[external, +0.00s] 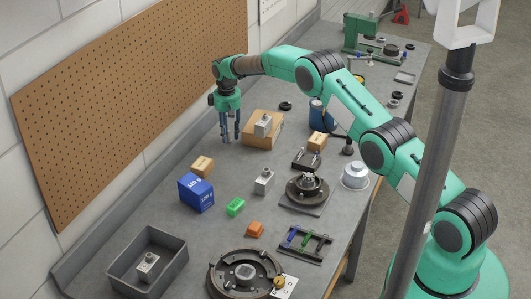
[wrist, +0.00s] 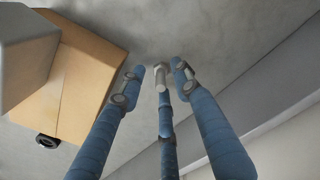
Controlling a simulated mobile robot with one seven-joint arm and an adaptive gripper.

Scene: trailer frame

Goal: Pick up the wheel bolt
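My gripper (external: 229,139) points down over the back part of the bench, near the pegboard. Its blue fingers stand apart in both views. In the wrist view, a small pale grey metal piece (wrist: 161,76), shaped like a bolt with a wider head, shows between the fingertips (wrist: 160,72). It overlaps the end of the middle finger, and I cannot tell whether it touches the fingers or lies on the bench. No bolt can be made out at the gripper in the external view.
A cardboard box (external: 257,139) with a grey block (external: 263,125) on it stands right of my gripper. A blue box (external: 196,197), a small carton (external: 202,166), a grey bin (external: 176,272) and brake parts are nearer. The pegboard (external: 130,90) wall is close on the left.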

